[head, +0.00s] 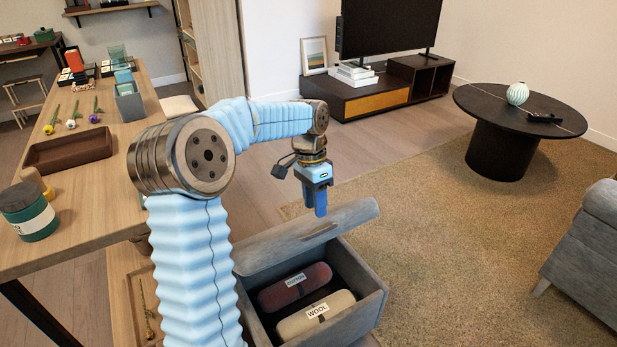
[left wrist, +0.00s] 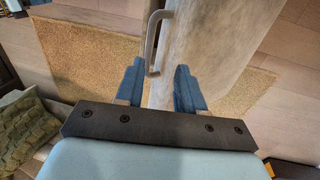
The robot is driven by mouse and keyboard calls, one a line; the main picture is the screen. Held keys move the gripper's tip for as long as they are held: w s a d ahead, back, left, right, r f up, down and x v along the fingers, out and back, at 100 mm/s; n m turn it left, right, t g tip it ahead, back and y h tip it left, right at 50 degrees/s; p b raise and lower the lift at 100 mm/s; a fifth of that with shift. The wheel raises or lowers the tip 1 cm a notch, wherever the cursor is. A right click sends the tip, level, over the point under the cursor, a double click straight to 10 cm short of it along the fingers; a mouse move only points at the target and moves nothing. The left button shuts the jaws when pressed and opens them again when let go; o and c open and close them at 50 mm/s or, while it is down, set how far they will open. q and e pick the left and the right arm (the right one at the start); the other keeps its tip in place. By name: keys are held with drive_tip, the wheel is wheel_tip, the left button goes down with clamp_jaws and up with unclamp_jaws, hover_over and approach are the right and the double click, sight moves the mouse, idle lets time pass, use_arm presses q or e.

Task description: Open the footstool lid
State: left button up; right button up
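The grey footstool (head: 371,307) stands on the floor at the bottom centre of the head view. Its lid (head: 282,250) is raised and tilted, so the inside shows. A bar handle (head: 319,232) is on the lid; it also shows in the left wrist view (left wrist: 152,38). My left gripper (head: 320,213) is just above the lid near the handle. In the left wrist view its blue fingers (left wrist: 159,66) are apart, with the handle's near end around the gap between the tips. I cannot tell whether they touch. My right gripper is not in view.
A dark red roll (head: 294,288) and a cream roll labelled WOOL (head: 315,315) lie inside the footstool. A wooden table (head: 110,205) with a brown tray (head: 68,151) is left. A grey sofa (head: 590,250) is right. The rug (head: 440,210) between is mostly clear.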

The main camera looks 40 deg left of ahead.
use_arm(q)
drive_tip(key=shift+w+a+r, duration=0.2)
drive_tip(key=shift+a+r, duration=0.25)
drive_tip(key=shift+r, duration=0.4)
drive_tip(key=shift+w+a+r, duration=0.2)
drive_tip(key=shift+a+r, duration=0.25)
drive_tip(key=shift+r, duration=0.4)
drive_tip(key=shift+w+a+r, duration=0.2)
drive_tip(key=shift+a+r, duration=0.25)
drive_tip(key=shift+r, duration=0.4)
